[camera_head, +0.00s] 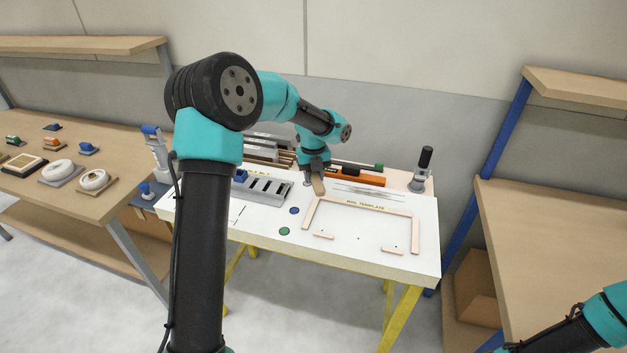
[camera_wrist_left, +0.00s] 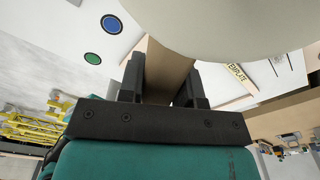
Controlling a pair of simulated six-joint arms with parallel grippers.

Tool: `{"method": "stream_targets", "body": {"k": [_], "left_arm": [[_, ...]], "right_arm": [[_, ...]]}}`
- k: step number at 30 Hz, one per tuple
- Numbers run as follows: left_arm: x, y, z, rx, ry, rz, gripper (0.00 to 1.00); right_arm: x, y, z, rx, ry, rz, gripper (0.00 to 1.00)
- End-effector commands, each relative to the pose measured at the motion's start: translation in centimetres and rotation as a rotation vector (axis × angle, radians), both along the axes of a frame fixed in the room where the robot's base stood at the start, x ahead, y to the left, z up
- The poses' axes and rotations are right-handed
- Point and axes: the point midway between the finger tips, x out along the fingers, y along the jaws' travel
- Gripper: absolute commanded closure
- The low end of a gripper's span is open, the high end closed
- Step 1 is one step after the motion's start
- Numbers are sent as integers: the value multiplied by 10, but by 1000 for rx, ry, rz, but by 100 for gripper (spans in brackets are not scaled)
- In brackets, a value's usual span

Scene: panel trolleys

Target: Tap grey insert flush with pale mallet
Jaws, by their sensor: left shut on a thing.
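My left gripper (camera_head: 315,172) is over the back middle of the white table. In the left wrist view its two black fingers (camera_wrist_left: 163,85) are closed on the tan handle of the pale mallet (camera_wrist_left: 228,22). The mallet's large pale head fills the top of that view, beyond the fingertips. In the head view only a short tan part of the mallet (camera_head: 318,186) shows below the gripper. I cannot pick out the grey insert for certain; a grey slotted block (camera_head: 262,186) lies left of the gripper. My right gripper is outside the views.
The white table (camera_head: 350,240) bears a wooden template frame (camera_head: 360,204), a blue disc (camera_head: 294,210) and a green disc (camera_head: 284,231). An orange tool (camera_head: 358,178) and a black-topped device (camera_head: 423,172) stand behind. Side benches flank it. The table's front is mostly clear.

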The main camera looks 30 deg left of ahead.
Motion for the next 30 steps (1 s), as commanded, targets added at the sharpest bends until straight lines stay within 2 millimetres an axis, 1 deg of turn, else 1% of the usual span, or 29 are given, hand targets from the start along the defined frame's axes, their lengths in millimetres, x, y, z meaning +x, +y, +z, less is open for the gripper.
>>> {"method": "stream_targets", "body": {"k": [3, 12, 15, 30], "left_arm": [[0, 0, 12, 0, -3, 0, 100], [0, 0, 36, 1, -2, -1, 100], [0, 0, 38, 1, -1, -1, 100], [0, -1, 38, 1, 0, 7, 100]], "right_arm": [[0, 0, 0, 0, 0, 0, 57], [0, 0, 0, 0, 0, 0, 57], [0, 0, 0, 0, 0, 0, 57], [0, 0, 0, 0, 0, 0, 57]]}}
